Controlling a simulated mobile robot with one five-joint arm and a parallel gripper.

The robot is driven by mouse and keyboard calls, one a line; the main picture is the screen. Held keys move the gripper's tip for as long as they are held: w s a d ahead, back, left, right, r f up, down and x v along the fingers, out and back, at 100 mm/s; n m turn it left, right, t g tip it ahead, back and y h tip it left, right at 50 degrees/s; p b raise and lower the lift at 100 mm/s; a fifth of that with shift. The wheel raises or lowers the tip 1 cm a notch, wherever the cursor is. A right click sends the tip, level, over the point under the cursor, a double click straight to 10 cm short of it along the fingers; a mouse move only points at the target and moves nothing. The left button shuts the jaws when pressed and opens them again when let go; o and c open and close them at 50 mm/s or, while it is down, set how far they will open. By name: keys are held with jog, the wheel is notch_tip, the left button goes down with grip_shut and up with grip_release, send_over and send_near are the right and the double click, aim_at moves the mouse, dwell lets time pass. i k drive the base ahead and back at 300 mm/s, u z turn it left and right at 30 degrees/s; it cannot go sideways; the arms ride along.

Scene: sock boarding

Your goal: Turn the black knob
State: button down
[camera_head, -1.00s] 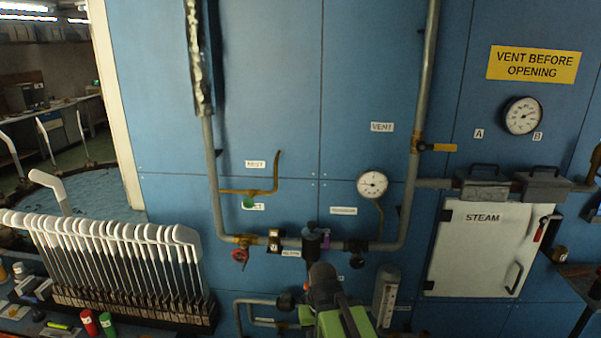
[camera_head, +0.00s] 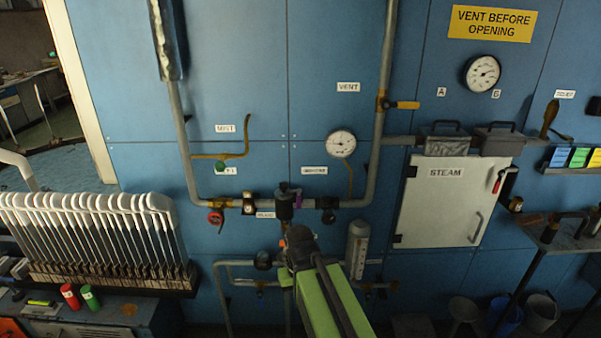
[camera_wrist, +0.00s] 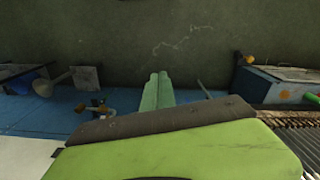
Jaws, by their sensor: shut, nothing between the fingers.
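On the blue wall panel, a round black knob (camera_head: 263,260) sits on the lower pipe. A black fitting (camera_head: 327,205) and a black cylindrical unit (camera_head: 284,205) sit on the pipe above; I cannot tell which of these the task means. My green arm rises from the bottom of the head view in front of the lower pipes, its dark joint just right of the round knob. My gripper (camera_wrist: 157,90) shows in the wrist view as two pale green fingers pressed together, empty, pointing toward the floor. No black knob is clear in the wrist view.
A red-handled valve (camera_head: 216,217) and a gauge (camera_head: 341,143) are on the pipes. A white steam door (camera_head: 440,202) is at right. A rack of white sock boards (camera_head: 90,225) stands at left. Bins (camera_head: 541,312) stand on the floor at lower right.

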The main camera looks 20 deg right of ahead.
aim_at(328, 218)
jog(key=z, duration=0.45)
jog(key=k, duration=0.1)
jog(key=u, duration=3.2)
jog(key=k, duration=0.75)
jog(key=z, duration=1)
jog(key=i, duration=1)
jog(key=u, duration=0.05)
